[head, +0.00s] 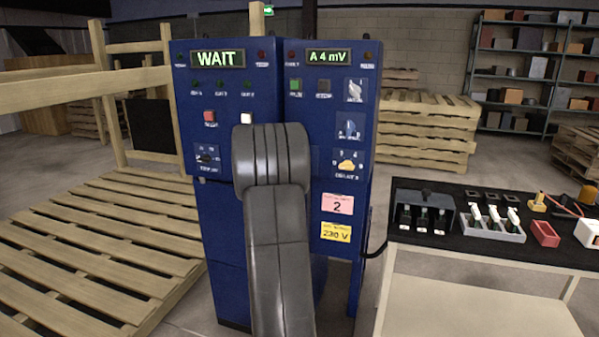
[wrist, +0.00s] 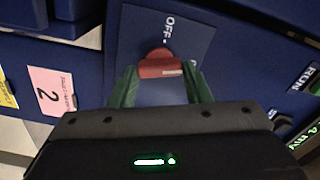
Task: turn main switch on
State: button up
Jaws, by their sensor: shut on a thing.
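The main switch has a red handle (wrist: 158,68) with a white mark at its right end, on a blue plate (wrist: 190,38) in the wrist view. The word OFF is printed above the handle in that view. My gripper (wrist: 158,76) has its green fingers on both sides of the handle and is shut on it. In the head view the main switch and my gripper are hidden behind my arm, in front of the blue cabinet (head: 205,240).
A table (head: 415,253) with parts stands at right. A wooden pallet (head: 95,235) lies at left.

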jog(key=m+b, duration=0.2)
jog(key=m, duration=0.1)
jog(key=shift+f, duration=0.15)
jog(key=shift+m, duration=0.5)
jog(key=o, duration=1)
jog(key=shift+s, duration=0.1)
jog(key=v, duration=1.3)
jog(key=shift+s+a+b, duration=0.1)
jog(key=shift+s+b, duration=0.25)
jog(key=shift+b, duration=0.05)
jog(key=shift+w, duration=0.1)
